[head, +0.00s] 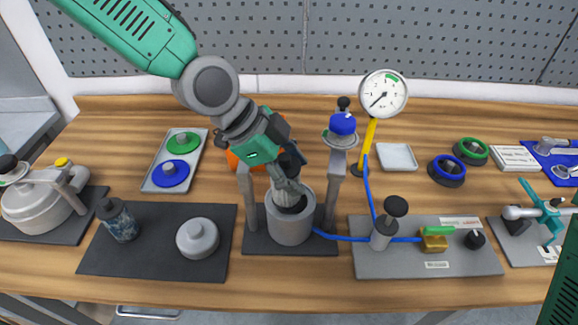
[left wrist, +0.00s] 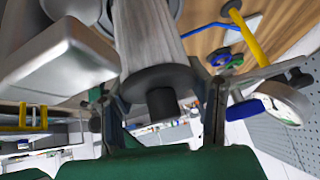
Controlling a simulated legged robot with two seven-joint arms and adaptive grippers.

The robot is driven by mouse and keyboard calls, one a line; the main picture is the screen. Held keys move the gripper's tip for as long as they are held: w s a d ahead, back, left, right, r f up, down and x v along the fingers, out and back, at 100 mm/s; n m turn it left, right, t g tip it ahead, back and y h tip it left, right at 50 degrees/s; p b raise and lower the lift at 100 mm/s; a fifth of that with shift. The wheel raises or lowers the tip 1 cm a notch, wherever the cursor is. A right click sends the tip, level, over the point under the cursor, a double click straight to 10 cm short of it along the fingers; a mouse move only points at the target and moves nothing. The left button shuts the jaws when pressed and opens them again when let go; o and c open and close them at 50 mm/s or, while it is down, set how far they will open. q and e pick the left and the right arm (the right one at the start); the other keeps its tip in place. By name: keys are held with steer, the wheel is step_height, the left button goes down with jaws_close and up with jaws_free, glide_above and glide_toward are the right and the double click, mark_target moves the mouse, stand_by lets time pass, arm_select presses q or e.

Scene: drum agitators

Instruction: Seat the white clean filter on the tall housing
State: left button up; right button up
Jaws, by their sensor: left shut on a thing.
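The white clean filter (head: 286,190) is a pale pleated cylinder, slightly tilted, and its lower end is at the dark open mouth of the tall housing (head: 290,227). How deep it sits is hard to tell. The grey cylindrical housing stands between two grey posts. My left gripper (head: 279,165) is above the housing, shut on the filter's upper end. In the left wrist view the filter (left wrist: 147,35) shows its pleats and a dark end cap with a stub between the fingers of my left gripper (left wrist: 163,108). My right gripper is not in view.
A stained dark filter (head: 121,222) and a grey round lid (head: 198,238) are on a black mat (head: 160,262) to the left. A blue-topped part (head: 342,124) is by the right post, near a gauge (head: 383,94). A blue hose (head: 340,238) runs right to a valve plate.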

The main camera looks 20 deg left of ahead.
arm_select(q)
steer(key=shift+d+f, duration=0.25)
steer(key=shift+d, duration=0.5)
steer(key=shift+d+f, duration=0.1)
steer(key=shift+c, duration=0.6)
steer(key=shift+f+b, duration=0.1)
steer(key=shift+b, duration=0.2)
steer(key=shift+a+f, duration=0.3)
steer(key=shift+a, duration=0.5)
steer(key=shift+d, duration=0.55)
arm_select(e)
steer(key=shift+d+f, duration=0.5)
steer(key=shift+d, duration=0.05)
arm_select(q)
steer(key=shift+a, duration=0.15)
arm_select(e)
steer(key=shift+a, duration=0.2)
arm_select(q)
steer(key=shift+f, duration=0.25)
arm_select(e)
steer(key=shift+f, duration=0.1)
